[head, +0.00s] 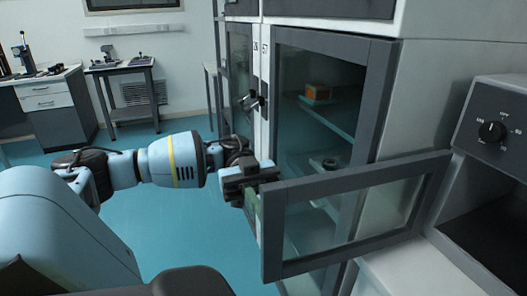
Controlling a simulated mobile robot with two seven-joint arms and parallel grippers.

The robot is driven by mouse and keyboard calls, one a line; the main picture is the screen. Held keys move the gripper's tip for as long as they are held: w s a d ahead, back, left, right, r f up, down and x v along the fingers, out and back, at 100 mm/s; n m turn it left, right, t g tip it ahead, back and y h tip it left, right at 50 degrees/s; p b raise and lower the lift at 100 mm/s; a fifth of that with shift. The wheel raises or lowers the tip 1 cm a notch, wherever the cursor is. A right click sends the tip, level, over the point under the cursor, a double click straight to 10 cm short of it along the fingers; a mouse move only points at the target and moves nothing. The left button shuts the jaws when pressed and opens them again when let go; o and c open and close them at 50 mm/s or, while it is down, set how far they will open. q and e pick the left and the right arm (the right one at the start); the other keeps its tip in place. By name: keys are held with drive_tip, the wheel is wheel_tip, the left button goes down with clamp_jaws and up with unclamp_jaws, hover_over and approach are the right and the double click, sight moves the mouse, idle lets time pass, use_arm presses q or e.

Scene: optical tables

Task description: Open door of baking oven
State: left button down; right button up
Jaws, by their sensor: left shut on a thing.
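The baking oven (478,118) stands at the right edge, with a dark control panel and a round knob. Its door (345,262), a dark frame around clear glass, stands swung out to the left, and the dark oven opening shows at the lower right. My left gripper (252,188) is shut at the door's far left end, where the handle would be. The jaws hide most of what they hold. My right gripper is not in view.
A tall glass-door cabinet (385,100) stands close behind the oven door, with an orange box (318,92) on a shelf. A desk (45,100) and a small table (125,70) stand at the back left. The blue floor (190,225) between is clear.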

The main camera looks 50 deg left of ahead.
use_arm(q)
drive_tip(key=c, duration=1.6)
unclamp_jaws()
drive_tip(key=b+v, duration=0.1)
drive_tip(key=v, duration=0.7)
drive_tip(key=shift+d, duration=0.1)
drive_tip(key=shift+r, duration=0.1)
